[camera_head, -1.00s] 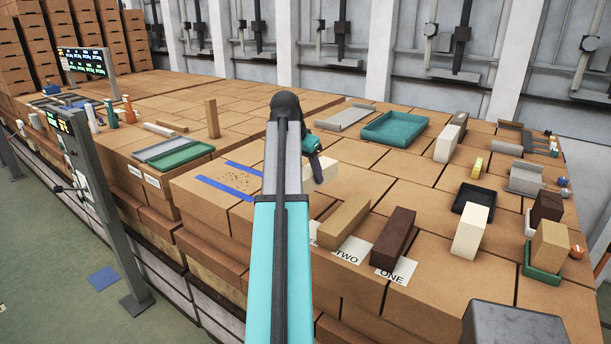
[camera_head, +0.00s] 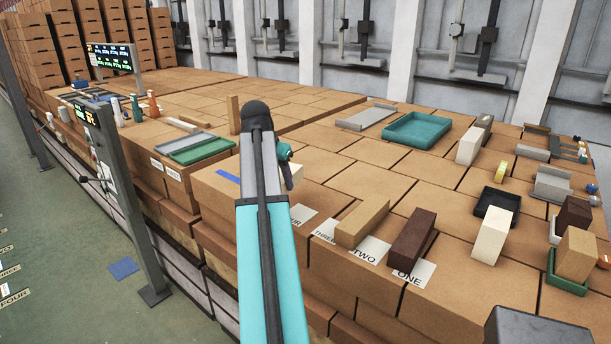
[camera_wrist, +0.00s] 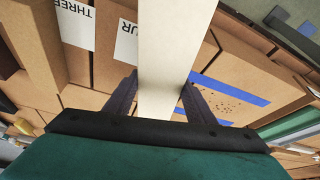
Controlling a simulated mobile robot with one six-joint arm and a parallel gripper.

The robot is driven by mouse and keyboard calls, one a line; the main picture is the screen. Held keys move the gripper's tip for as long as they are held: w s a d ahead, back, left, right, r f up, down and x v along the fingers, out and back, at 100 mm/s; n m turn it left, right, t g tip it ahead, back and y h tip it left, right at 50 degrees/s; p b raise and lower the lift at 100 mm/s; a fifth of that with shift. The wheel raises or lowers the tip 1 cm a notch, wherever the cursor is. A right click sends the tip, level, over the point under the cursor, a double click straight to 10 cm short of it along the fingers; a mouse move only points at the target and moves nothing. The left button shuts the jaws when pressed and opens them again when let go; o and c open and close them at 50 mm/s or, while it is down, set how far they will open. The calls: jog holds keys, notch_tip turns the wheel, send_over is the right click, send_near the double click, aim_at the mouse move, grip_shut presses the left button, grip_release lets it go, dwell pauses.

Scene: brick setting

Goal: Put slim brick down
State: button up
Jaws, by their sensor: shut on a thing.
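My gripper (camera_wrist: 158,98) is shut on a slim cream brick (camera_wrist: 170,45), one dark finger on each side of it in the wrist view. In the head view my arm hides most of the brick; a small pale end (camera_head: 284,180) shows beside the gripper (camera_head: 285,168). The brick appears held above the brick-topped surface. White cards read THREE (camera_head: 324,231), FOUR (camera_head: 302,213), TWO (camera_head: 371,251) and ONE (camera_head: 421,274). Cards THREE (camera_wrist: 73,22) and FOUR (camera_wrist: 126,42) also show in the wrist view, left of the held brick.
A tan brick (camera_head: 362,222) lies by card TWO and a dark brown brick (camera_head: 412,238) by card ONE. Blue tape (camera_wrist: 229,88) borders a speckled patch right of the held brick. A green tray (camera_head: 203,151) stands left. A cream block (camera_head: 491,237) stands right.

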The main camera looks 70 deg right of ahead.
jog(key=w+a+f+n+t+y+b, duration=0.1)
jog(key=w+a+f+n+t, duration=0.3)
jog(key=w+a, duration=0.85)
jog(key=w+a+f+n+g+b, duration=0.15)
jog(key=w+a+n, duration=0.35)
jog(key=w+a, duration=0.8)
jog(key=a+f+n+y, duration=0.1)
jog(key=a+f+n, duration=0.1)
jog(key=a, duration=1)
jog(key=w+a+f+n+t+y+b, duration=0.1)
jog(key=a+n, duration=0.3)
jog(key=a, duration=0.7)
jog(key=a+f+n+t+y, duration=0.1)
jog(key=a+f+n, duration=0.1)
jog(key=a, duration=1)
jog(key=shift+w+a+f+n+b, duration=0.3)
jog(key=shift+a+n, duration=0.05)
jog(key=shift+n, duration=0.25)
